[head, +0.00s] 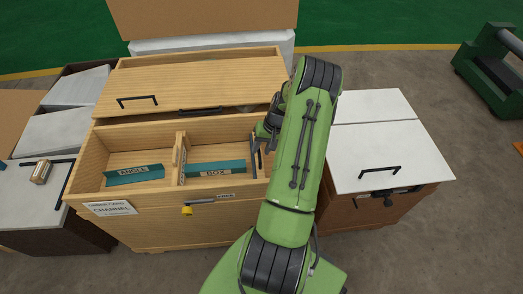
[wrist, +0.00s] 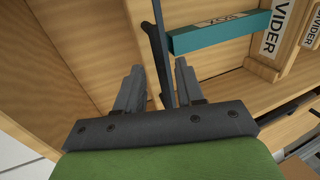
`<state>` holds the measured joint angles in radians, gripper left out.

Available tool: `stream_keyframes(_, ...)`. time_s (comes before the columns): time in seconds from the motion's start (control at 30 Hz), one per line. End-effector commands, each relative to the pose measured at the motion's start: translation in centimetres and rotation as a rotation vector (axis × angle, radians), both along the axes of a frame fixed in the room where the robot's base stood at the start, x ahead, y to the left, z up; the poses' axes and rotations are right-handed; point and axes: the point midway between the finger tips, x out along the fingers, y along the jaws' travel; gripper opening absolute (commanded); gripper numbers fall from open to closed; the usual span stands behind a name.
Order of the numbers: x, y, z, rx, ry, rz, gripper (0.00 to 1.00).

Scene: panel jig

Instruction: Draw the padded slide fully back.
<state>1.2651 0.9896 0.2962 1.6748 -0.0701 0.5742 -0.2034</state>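An open wooden chest (head: 155,225) stands in front of me, with its wooden lid panel (head: 185,80) at the back. No part is clearly marked as the padded slide, so I cannot tell which it is. A dark bar (wrist: 157,45) stands inside the chest at the right end of its opening. My gripper (head: 262,140) is at that right end, partly hidden by my green arm. In the wrist view my gripper (wrist: 157,75) has its fingers apart, with the bar running between them. I see gaps beside the bar, so it does not look gripped.
Inside the chest are a wooden divider (head: 180,158) and teal blocks marked ANGLE (head: 134,175) and BOX (head: 216,168). A yellow knob (head: 187,211) is on the chest front. A white-topped cabinet (head: 385,140) stands close on the right, a grey-topped one (head: 35,190) on the left.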

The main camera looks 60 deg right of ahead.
Motion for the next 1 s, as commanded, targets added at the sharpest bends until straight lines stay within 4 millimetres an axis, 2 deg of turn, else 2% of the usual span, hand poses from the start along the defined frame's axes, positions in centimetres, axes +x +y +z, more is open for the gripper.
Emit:
stream_keyframes(0.3,0.20,0.11,-0.49,-0.002,-0.001,0.000,0.38)
stream_keyframes(0.5,0.18,0.11,-0.47,-0.001,-0.001,0.001,0.07)
stream_keyframes(0.57,0.18,0.11,-0.47,-0.001,-0.001,0.001,0.00)
stream_keyframes(1.0,0.17,0.11,-0.45,-0.001,-0.001,0.001,0.00)
